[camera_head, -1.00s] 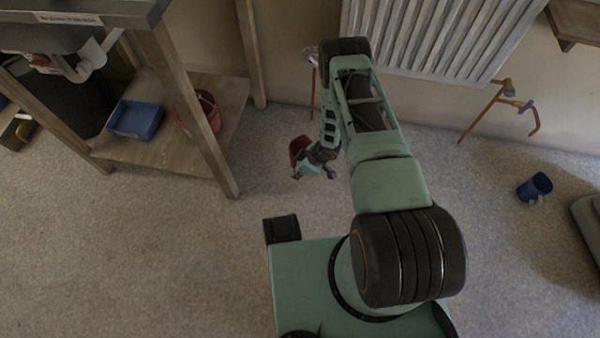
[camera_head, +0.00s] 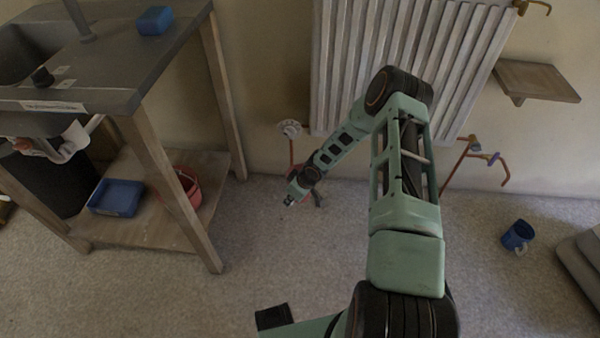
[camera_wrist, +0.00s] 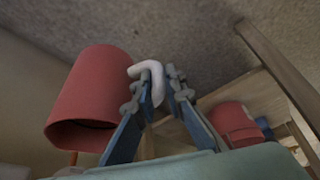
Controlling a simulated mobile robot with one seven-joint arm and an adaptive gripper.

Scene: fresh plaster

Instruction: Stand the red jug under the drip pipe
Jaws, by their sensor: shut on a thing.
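The red jug (camera_wrist: 90,98) fills the left of the wrist view, its dark open mouth facing the bottom of that picture. My gripper (camera_wrist: 158,82) is shut on its pale handle (camera_wrist: 149,70). In the head view my gripper (camera_head: 298,192) is low in front of the wall, left of the radiator, and mostly hides the jug. A copper pipe with a bent end (camera_head: 492,160) is on the wall below the radiator's right side. Another pipe with a round valve (camera_head: 290,130) is at its left. I cannot tell which is the drip pipe.
A sink bench (camera_head: 130,85) stands at left. Its lower shelf (camera_head: 130,230) holds a blue tray (camera_head: 116,198) and a red container (camera_head: 188,186). A blue mug (camera_head: 517,236) lies on the floor at right. A wall shelf (camera_head: 536,81) sits above the right pipe. The middle floor is clear.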

